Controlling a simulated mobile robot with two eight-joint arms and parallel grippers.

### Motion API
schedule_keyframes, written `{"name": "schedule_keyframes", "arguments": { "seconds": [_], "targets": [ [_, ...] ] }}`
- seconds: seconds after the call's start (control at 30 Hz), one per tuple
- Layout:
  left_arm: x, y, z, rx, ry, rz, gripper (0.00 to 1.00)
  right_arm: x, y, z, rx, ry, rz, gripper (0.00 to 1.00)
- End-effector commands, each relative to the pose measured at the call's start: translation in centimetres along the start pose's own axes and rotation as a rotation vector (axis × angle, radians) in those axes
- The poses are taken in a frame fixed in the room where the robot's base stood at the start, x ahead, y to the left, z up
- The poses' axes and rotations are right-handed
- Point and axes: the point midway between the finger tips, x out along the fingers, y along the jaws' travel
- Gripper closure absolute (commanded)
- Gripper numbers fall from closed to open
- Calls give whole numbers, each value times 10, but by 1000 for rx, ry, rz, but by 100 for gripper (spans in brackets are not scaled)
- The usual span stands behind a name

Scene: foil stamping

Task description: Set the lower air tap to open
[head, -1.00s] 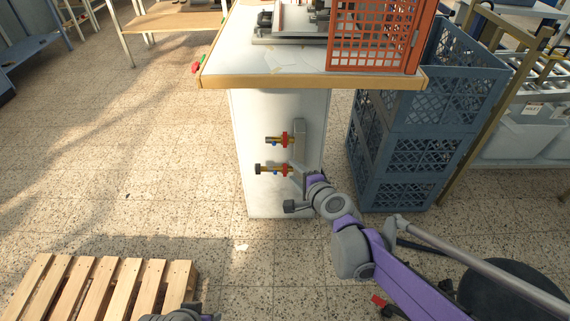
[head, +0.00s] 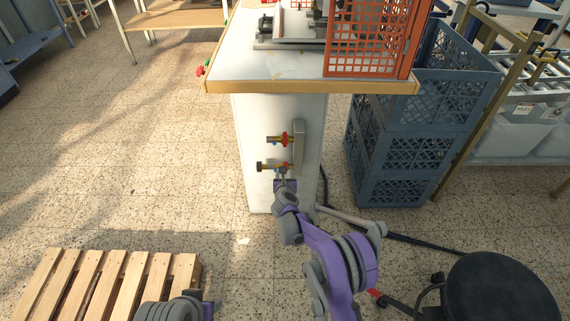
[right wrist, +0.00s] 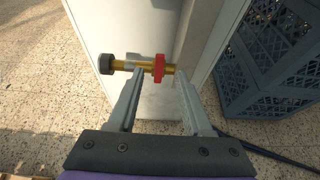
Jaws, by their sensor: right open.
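The lower air tap (head: 272,167) sticks out to the left from the grey plate on the white bench side, with a brass body, dark end and red handle. In the right wrist view the red handle (right wrist: 159,68) lies between the tips of my right gripper (right wrist: 160,76). The jaws are apart, one on each side of the handle, and hold nothing. In the head view my right gripper (head: 283,178) reaches the tap from below and partly hides it. The upper tap (head: 277,139) sits above it. My left gripper is not visible; only a piece of that arm shows.
The bench top (head: 235,73) overhangs the taps. Blue crates (head: 405,160) stand close on the right. A wooden pallet (head: 100,285) lies at the lower left, and a black stool (head: 505,290) stands at the lower right. The floor left of the bench is clear.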

Motion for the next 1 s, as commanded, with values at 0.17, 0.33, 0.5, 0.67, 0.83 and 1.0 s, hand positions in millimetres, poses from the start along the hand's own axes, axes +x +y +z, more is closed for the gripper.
{"name": "schedule_keyframes", "arguments": {
  "seconds": [0.17, 0.33, 0.5, 0.67, 0.83, 1.0],
  "targets": [
    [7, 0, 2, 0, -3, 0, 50, 38, 0, -2, -1, 0, 0, 50],
    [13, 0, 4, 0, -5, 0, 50, 66, 0, -1, -2, -1, 1, 50],
    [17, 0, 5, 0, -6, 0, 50, 82, 0, 0, -4, -1, 0, 50],
    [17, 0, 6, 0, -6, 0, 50, 87, 0, 1, -4, -2, 1, 50],
    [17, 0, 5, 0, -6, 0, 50, 87, 0, 1, -4, -2, 1, 50],
    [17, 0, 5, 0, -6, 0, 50, 87, 0, 1, -4, -2, 1, 70]
  ]
}}
